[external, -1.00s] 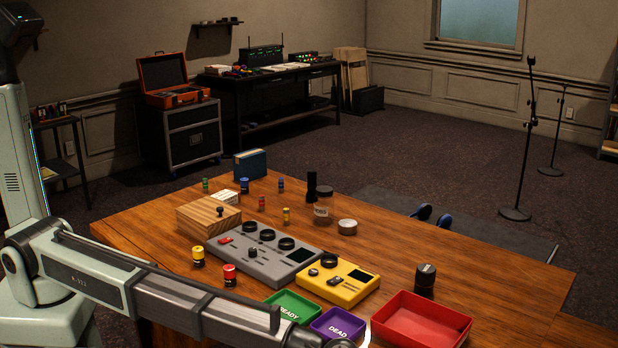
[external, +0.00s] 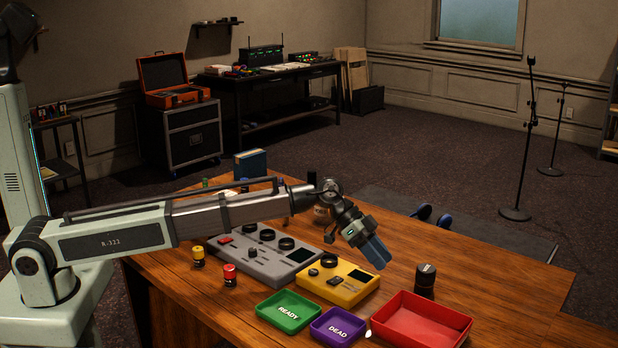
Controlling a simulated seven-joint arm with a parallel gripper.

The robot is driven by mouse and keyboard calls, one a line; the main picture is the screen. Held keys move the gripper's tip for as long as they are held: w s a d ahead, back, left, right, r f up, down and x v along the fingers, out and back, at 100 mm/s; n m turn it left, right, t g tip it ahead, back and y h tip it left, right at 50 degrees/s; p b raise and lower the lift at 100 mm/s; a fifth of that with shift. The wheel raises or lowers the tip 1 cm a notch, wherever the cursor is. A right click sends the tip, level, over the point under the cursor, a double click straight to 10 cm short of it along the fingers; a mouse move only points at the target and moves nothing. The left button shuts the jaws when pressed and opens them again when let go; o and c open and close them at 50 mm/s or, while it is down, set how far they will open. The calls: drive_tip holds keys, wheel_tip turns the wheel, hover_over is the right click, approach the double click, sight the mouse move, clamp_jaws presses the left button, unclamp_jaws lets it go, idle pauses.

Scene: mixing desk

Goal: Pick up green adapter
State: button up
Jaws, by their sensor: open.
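The green adapter (external: 205,182) is a small upright cylinder at the far left of the wooden table. Only its top shows above my arm, which hides the rest. My gripper (external: 377,254) has blue fingers pointing down and to the right. It is open and appears empty, in the picture just above the yellow device, far to the right of the green adapter.
A grey mixer (external: 262,258) and a yellow device (external: 338,284) sit mid-table. Green (external: 289,324), purple (external: 338,328) and red (external: 440,338) trays line the front. A black cylinder (external: 425,280) stands behind the red tray. The table's right side is clear.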

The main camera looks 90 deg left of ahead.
drive_tip(key=s+a+r+n+y, duration=0.15)
drive_tip(key=s+a, duration=0.25)
drive_tip(key=a, duration=0.7)
drive_tip(key=s+a+r+n+y, duration=0.1)
drive_tip(key=s+a+n, duration=0.25)
drive_tip(key=a, duration=0.75)
drive_tip(key=r+n+g+y, duration=0.1)
drive_tip(key=n+g+y, duration=0.3)
drive_tip(key=n+g, duration=0.45)
hover_over(205, 179)
drive_tip(key=shift+t, duration=0.35)
drive_tip(key=f, duration=0.7)
drive_tip(key=shift+s+a+f, duration=0.25)
drive_tip(key=shift+s+a, duration=0.1)
drive_tip(key=shift+s, duration=0.05)
drive_tip(key=shift+w+d+f, duration=0.1)
drive_tip(key=shift+w+f, duration=0.1)
drive_tip(key=shift+f, duration=1.15)
drive_tip(key=shift+w+f, duration=0.15)
drive_tip(key=shift+f, duration=1.15)
clamp_jaws()
